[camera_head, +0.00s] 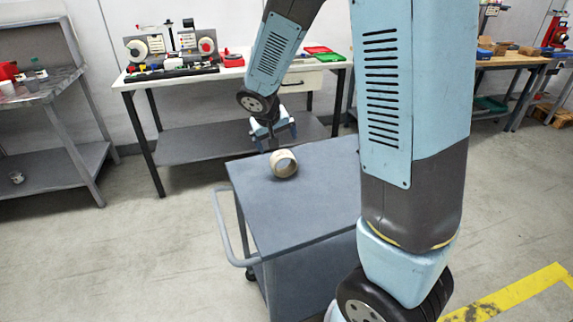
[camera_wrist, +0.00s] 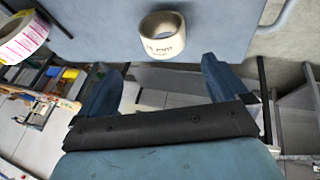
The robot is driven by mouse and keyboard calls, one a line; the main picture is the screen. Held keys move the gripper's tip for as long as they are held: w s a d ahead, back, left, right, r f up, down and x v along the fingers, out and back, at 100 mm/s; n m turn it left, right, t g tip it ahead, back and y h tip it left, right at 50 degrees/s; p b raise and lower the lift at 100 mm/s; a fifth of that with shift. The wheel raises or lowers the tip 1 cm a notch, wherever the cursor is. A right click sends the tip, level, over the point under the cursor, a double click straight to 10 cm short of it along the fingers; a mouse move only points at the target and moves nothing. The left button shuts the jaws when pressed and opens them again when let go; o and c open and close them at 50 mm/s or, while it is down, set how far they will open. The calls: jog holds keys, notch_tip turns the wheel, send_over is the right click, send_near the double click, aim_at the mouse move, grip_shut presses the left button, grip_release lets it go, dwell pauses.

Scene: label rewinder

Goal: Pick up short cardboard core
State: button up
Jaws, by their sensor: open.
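The short cardboard core (camera_head: 276,161) is a beige ring on the grey cart top (camera_head: 300,208), near its far left edge. My gripper (camera_head: 274,138) is open and empty, above and just behind the core in the head view. In the wrist view both fingers of my gripper (camera_wrist: 160,66) are spread, with a gap between them and the core.
A roll with pink and white labels (camera_wrist: 22,37) shows at the wrist view's upper left. The cart has a side handle (camera_head: 226,232). A workbench (camera_head: 190,77) with machines stands behind, and a grey shelf table (camera_head: 42,95) at left. My arm hides the cart's right part.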

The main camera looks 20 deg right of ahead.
aim_at(280, 157)
jog(key=x, duration=0.9)
jog(key=shift+w+a+f, duration=0.25)
jog(key=shift+a+f, duration=0.05)
jog(key=shift+f, duration=0.1)
jog(key=shift+w+x, duration=0.15)
jog(key=shift+x, duration=1.15)
jog(key=shift+w+x, duration=0.1)
jog(key=shift+x, duration=1.2)
jog(key=shift+d+r, duration=0.1)
jog(key=c, duration=0.7)
jog(key=shift+o, duration=0.2)
